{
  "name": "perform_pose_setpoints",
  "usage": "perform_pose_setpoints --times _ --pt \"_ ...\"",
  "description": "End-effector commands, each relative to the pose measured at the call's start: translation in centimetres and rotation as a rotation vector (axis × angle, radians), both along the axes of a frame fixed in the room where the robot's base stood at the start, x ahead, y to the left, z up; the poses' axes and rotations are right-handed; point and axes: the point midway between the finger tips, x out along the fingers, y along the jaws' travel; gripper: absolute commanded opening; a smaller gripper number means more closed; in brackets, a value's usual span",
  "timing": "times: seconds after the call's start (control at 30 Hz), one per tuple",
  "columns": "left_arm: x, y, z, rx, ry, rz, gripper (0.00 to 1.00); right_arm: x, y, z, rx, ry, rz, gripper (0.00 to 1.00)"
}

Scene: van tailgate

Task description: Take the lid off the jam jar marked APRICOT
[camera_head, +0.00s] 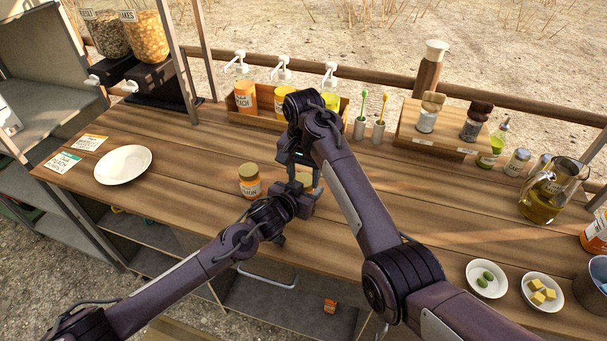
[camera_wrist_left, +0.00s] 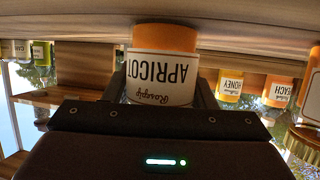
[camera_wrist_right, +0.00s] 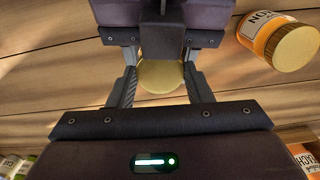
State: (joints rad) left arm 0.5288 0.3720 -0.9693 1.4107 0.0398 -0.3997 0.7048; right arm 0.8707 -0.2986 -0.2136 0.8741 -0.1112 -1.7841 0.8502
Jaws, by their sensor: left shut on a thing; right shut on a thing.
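The jam jar (camera_wrist_left: 162,65) with the APRICOT label stands upright on the counter; the left wrist view shows it upside down. My left gripper (camera_wrist_left: 162,98) is shut on its body from the side. In the right wrist view the jar's gold lid (camera_wrist_right: 162,78) sits between the fingers of my right gripper (camera_wrist_right: 161,88), which is shut on it from above. In the head view my right gripper (camera_head: 302,172) is over my left gripper (camera_head: 298,200), and the arms hide most of the jar. I cannot tell whether the lid is loose.
A second gold-lidded jar (camera_head: 249,181) stands close by, left of the grippers. A white plate (camera_head: 123,165) is at the left. A wooden box (camera_head: 237,115) of pump bottles stands behind. The counter between plate and second jar is clear.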

Motion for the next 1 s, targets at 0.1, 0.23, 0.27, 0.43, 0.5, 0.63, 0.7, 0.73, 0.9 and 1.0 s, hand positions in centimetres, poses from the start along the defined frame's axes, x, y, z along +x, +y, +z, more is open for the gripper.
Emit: perform_pose_setpoints --times 0.1,0.23,0.27,0.43,0.5,0.63,0.7,0.73,0.9,1.0 --pt "0.01 -0.06 0.11 -0.001 -0.002 -0.001 0.00 0.06 -0.02 0.09 0.001 -0.001 0.186 0.18" --pt "0.00 -0.07 0.11 -0.001 -0.002 -0.001 0.00 0.06 -0.02 0.09 0.001 -0.002 0.264 0.18" --pt "0.00 -0.07 0.11 -0.001 -0.002 -0.001 0.00 0.06 -0.02 0.09 0.001 -0.002 0.267 0.18" --pt "0.00 -0.07 0.10 -0.001 -0.002 -0.001 0.00 0.07 -0.03 0.09 0.001 -0.002 0.263 0.18" --pt "-0.01 -0.06 0.09 -0.001 -0.002 -0.001 0.00 0.07 -0.03 0.09 0.001 -0.002 0.262 0.51" --pt "-0.01 -0.06 0.09 -0.001 -0.002 -0.001 0.00 0.05 -0.03 0.08 0.001 -0.002 0.261 0.67" --pt "0.00 -0.06 0.09 -0.001 -0.002 -0.001 0.00 0.04 -0.03 0.07 0.001 -0.002 0.261 0.67" --pt "0.00 -0.06 0.10 -0.001 -0.002 -0.001 0.00 0.05 -0.02 0.07 0.001 -0.001 0.261 0.67" --pt "0.01 -0.04 0.10 -0.001 -0.002 -0.001 0.00 0.04 -0.01 0.10 0.000 -0.001 0.261 0.67" --pt "0.01 -0.04 0.11 -0.001 -0.002 -0.001 0.00 0.05 0.00 0.59 0.001 -0.002 0.261 0.67"
